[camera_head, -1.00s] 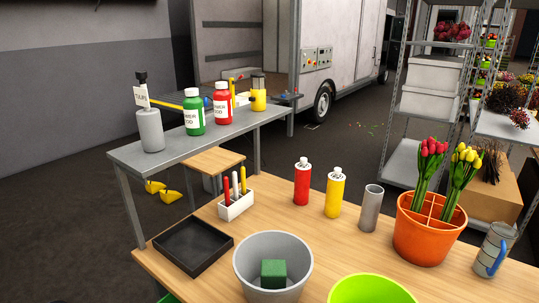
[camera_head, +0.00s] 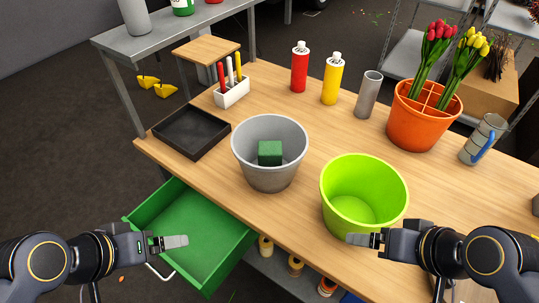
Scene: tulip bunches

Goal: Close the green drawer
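The green drawer (camera_head: 184,226) is pulled out from under the front left of the wooden table, and its inside looks empty. Its pale handle (camera_head: 160,271) shows low on its front panel. My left gripper (camera_head: 184,241) comes in from the left, and in the picture it overlaps the drawer's front and interior; whether it touches cannot be told. It holds nothing visible, and its finger spacing is unclear. My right gripper (camera_head: 350,238) is in front of the lime green pot, also with nothing visible in it, and its finger spacing is unclear.
On the wooden table (camera_head: 290,210) stand a black tray (camera_head: 192,145), a grey pot (camera_head: 270,180) with a green block (camera_head: 270,153), the lime pot (camera_head: 362,210), and an orange pot (camera_head: 421,125) with tulips. Small bottles (camera_head: 295,266) stand on a shelf below. Floor left of the drawer is clear.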

